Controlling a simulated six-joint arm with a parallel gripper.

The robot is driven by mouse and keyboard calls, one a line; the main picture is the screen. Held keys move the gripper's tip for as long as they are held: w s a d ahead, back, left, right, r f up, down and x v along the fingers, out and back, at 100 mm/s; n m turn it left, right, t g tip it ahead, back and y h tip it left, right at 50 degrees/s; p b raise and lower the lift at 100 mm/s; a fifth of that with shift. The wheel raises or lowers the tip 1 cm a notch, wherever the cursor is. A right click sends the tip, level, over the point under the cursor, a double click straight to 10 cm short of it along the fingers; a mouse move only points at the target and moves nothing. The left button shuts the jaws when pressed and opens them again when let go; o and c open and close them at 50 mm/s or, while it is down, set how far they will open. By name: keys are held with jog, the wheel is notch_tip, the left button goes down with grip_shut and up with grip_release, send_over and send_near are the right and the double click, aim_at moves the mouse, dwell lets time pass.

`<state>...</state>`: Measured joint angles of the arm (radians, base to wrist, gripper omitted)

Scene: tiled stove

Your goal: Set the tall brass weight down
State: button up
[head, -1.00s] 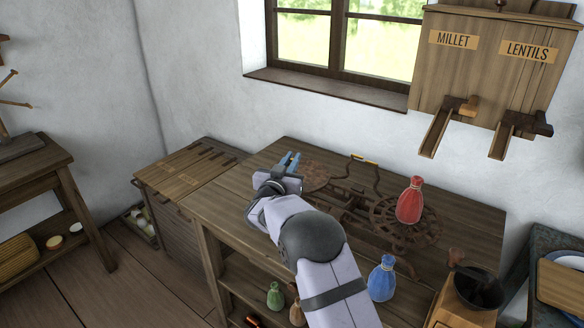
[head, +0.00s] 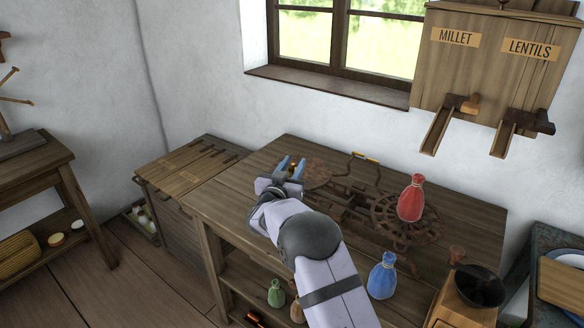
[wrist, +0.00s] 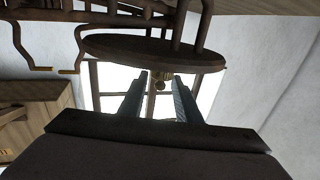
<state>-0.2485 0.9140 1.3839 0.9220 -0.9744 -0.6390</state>
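My gripper (head: 291,167) is at the left end of the balance scale, by its left round pan (head: 316,174). Its two blue-grey fingers are spread apart. The wrist view is upside down. In it, a small brass piece (wrist: 160,84), seemingly the tall brass weight, shows between my open fingers (wrist: 160,76), with a gap on each side. It appears to stand on the dark round pan (wrist: 120,48), upright.
A red sack (head: 411,200) stands on the scale's right pan (head: 432,232). A blue sack (head: 382,277) and a grinder (head: 466,300) stand on the table toward the front right. The table's left corner (head: 215,195) is clear. Millet and lentil dispensers (head: 490,75) hang on the wall.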

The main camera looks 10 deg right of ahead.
jog(key=shift+r, duration=0.2)
jog(key=b+v, duration=0.1)
jog(key=v, duration=1.1)
jog(key=shift+b, duration=0.35)
jog(key=f+n+y, duration=0.1)
jog(key=y, duration=0.1)
jog(key=s+a+f+n+g+y, duration=0.1)
jog(key=f+y, duration=0.1)
jog(key=s+f+n+g+y, duration=0.1)
jog(key=y, duration=0.1)
jog(key=shift+s+a+f+y, duration=0.2)
jog(key=shift+a+y, duration=0.1)
jog(key=shift+y, duration=0.1)
jog(key=s+d+f+g, duration=0.2)
jog(key=s+f+g, duration=0.1)
jog(key=s, duration=0.9)
jog(key=s+d+f+n+g+y, duration=0.1)
jog(key=s+d+f+g, duration=0.2)
jog(key=s, duration=0.9)
jog(key=s+d+f+n+g, duration=0.1)
jog(key=s+d+f+g, duration=0.2)
jog(key=s+f+g, duration=0.2)
jog(key=s+g, duration=0.3)
jog(key=s, duration=0.4)
jog(key=shift+s, duration=0.2)
